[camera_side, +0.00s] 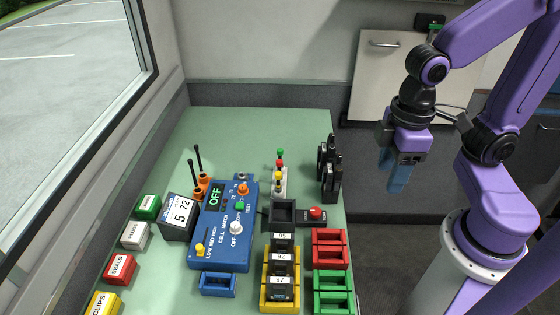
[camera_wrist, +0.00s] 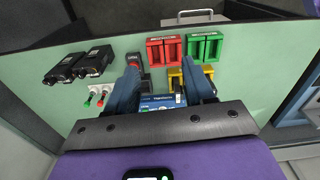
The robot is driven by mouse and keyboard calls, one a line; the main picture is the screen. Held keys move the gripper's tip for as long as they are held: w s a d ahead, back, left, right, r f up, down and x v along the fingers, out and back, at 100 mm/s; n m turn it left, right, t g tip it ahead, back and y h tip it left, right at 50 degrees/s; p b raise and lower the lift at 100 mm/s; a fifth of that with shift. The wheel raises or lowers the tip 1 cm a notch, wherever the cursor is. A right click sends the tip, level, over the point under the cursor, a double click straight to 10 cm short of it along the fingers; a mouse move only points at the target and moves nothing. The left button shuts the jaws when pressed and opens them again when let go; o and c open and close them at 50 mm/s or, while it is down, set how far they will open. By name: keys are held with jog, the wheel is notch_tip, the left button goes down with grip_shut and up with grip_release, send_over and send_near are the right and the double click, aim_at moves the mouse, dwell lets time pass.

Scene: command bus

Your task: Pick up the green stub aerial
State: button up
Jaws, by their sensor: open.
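A green-tipped stub aerial (camera_side: 280,153) stands at the far end of a small pale rack (camera_side: 283,187), in a row with red- and yellow-tipped stubs. In the wrist view the green tip (camera_wrist: 87,101) shows at the left, beside a red one, outside the fingers. My gripper (camera_side: 397,188) has blue fingers pointing down and hangs well to the right of the rack, apart from it. In the wrist view my gripper (camera_wrist: 160,62) is open, with its fingers spread and nothing held between them.
Black radios (camera_side: 330,170) stand right of the rack. A blue tester panel (camera_side: 222,240) and a black tray (camera_side: 282,212) are nearby. Red trays (camera_side: 330,236), green trays (camera_side: 332,280) and yellow trays holding black blocks fill the front right. The bench (camera_side: 235,130) is clear at the back.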

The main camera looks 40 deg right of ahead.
jog(key=w+a+m, duration=0.3)
jog(key=w+m, duration=0.5)
jog(key=w, duration=0.3)
jog(key=m, duration=2)
send_over(280, 154)
jog(key=d, duration=0.2)
notch_tip(280, 154, down, 5)
jog(key=f, duration=0.7)
jog(key=w+f, duration=0.1)
jog(key=f, duration=0.3)
jog(key=shift+a+f, duration=0.2)
jog(key=shift+a, duration=0.05)
jog(key=shift+s+a+f, duration=0.1)
jog(key=shift+a+f, duration=0.1)
jog(key=shift+f, duration=1.15)
jog(key=shift+s+a+f, duration=0.1)
jog(key=shift+a+f, duration=0.1)
jog(key=shift+f, duration=1.1)
grip_shut()
